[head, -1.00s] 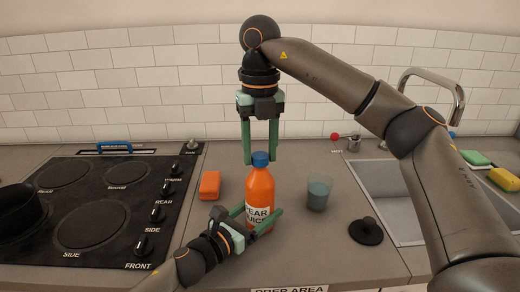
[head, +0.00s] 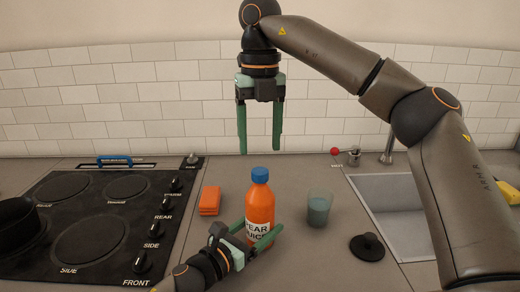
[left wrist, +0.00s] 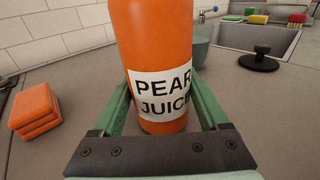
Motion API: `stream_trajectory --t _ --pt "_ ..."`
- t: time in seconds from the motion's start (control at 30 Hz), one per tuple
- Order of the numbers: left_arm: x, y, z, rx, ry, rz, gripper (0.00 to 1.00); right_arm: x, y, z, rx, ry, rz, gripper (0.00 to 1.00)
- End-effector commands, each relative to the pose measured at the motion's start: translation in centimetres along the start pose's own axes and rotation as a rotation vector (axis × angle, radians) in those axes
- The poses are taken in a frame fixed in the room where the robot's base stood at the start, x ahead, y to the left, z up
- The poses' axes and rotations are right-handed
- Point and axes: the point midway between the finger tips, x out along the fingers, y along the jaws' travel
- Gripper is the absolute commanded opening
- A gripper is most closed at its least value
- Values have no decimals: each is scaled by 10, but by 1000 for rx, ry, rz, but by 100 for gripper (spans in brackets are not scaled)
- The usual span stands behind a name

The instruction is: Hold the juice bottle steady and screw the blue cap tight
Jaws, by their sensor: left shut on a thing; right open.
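The orange juice bottle (head: 261,206) stands upright on the counter, with a white label reading "PEAR JUICE". The blue cap (head: 260,174) sits on its top; I cannot tell how tight it is. My left gripper (head: 262,238) is shut around the lower part of the bottle. The left wrist view shows the bottle (left wrist: 155,45) between the two green fingers, with its top out of frame. My right gripper (head: 260,150) is open and empty, pointing down above the cap with a small gap between fingertips and cap.
A glass (head: 319,209) stands right of the bottle, and a black round-knobbed item (head: 367,247) lies farther right, near the sink (head: 400,215). Orange sponge-like blocks (head: 210,200) lie to the left, beside the black stove (head: 95,215). A tiled wall (head: 150,105) is behind.

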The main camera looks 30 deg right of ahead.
Motion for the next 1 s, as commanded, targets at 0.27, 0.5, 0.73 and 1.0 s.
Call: stream_trajectory --t 0.27,0.5,0.73,1.0 --pt "0 0 1 0 -1 -1 10 -1 0 0 0 1 -1 66" --pt "0 0 1 0 -1 -1 10 -16 1 0 1 -2 -1 66" --pt "0 0 1 0 -1 -1 10 -48 0 0 2 -4 -2 66" --pt "0 0 1 0 -1 -1 10 -70 0 0 1 1 -2 66"
